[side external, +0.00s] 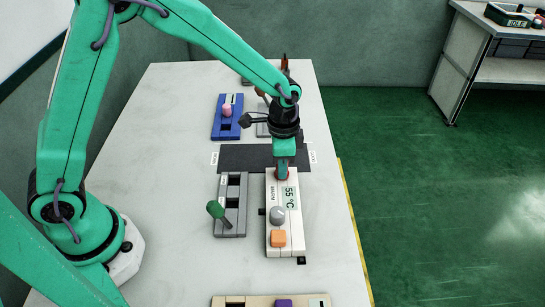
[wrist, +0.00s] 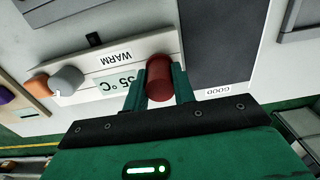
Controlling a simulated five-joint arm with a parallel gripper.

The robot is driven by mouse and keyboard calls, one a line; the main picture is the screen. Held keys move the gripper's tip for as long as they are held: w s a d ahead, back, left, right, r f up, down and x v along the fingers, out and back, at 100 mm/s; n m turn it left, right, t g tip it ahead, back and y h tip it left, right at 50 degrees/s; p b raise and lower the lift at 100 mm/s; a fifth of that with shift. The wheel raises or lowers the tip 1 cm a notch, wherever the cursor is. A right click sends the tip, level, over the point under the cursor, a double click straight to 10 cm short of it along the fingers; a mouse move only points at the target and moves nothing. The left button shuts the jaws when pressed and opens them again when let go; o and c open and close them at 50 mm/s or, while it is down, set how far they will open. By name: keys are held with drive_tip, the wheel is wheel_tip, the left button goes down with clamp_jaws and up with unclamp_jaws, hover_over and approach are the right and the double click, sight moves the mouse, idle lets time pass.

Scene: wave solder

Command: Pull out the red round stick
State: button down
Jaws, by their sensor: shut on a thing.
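The red round stick (wrist: 159,78) stands at the end of a white panel (wrist: 60,68) labelled WARM with a 55 °C display. My gripper (wrist: 158,88) has a finger on each side of the stick and is shut on it. In the side external view my gripper (side external: 283,172) reaches down to the far end of the white panel (side external: 272,190), and only a little of the red stick shows at its tip. The stick's lower end is hidden, so I cannot tell how deep it sits.
A dark mat (side external: 240,156) and a blue box (side external: 218,131) lie beyond.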

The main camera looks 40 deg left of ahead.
drive_tip(key=shift+r, duration=1.15)
idle(1.0)
drive_tip(key=shift+r, duration=2.95)
